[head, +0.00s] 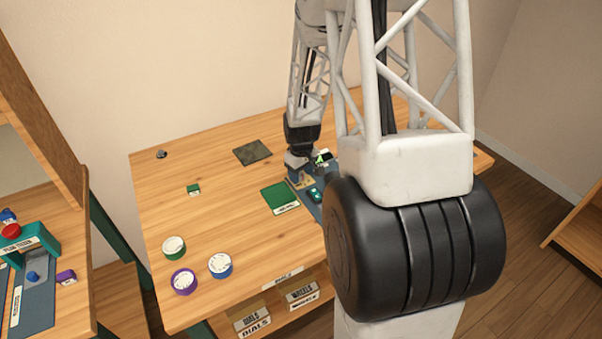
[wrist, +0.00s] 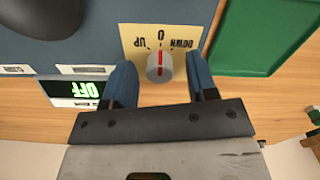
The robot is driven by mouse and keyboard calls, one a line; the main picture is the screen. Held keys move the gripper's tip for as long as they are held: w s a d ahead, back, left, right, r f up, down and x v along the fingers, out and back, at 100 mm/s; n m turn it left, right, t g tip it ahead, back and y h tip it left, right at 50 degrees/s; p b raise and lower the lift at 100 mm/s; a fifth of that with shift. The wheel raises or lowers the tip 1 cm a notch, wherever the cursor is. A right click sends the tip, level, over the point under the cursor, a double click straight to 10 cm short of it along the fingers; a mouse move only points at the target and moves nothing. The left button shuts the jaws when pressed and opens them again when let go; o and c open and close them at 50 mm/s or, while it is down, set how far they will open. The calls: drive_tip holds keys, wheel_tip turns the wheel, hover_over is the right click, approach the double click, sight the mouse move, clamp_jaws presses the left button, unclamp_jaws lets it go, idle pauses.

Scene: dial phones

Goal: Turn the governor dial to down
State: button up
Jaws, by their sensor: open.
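The governor dial (wrist: 160,68) is a grey round knob with a red line, on a yellow plate (wrist: 132,32) marked UP, 0 and DOWN. The red line points at the 0. My gripper (wrist: 161,85) is open, with one blue finger on each side of the dial. I cannot tell whether either finger touches it. In the head view, my gripper (head: 299,176) is over the blue panel, and the dial is hidden there.
A display (wrist: 80,90) beside the dial reads OFF in green. A green tray (wrist: 262,38) lies right of the plate. In the head view, a green block (head: 193,189) and green, purple and blue round pieces (head: 220,265) stand on the table, left of my arm.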

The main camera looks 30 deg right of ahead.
drive_tip(key=shift+c, duration=0.2)
drive_tip(key=c, duration=0.9)
drive_tip(key=shift+m, duration=0.4)
drive_tip(key=m, duration=0.4)
drive_tip(key=shift+m, duration=2)
drive_tip(key=o, duration=0.9)
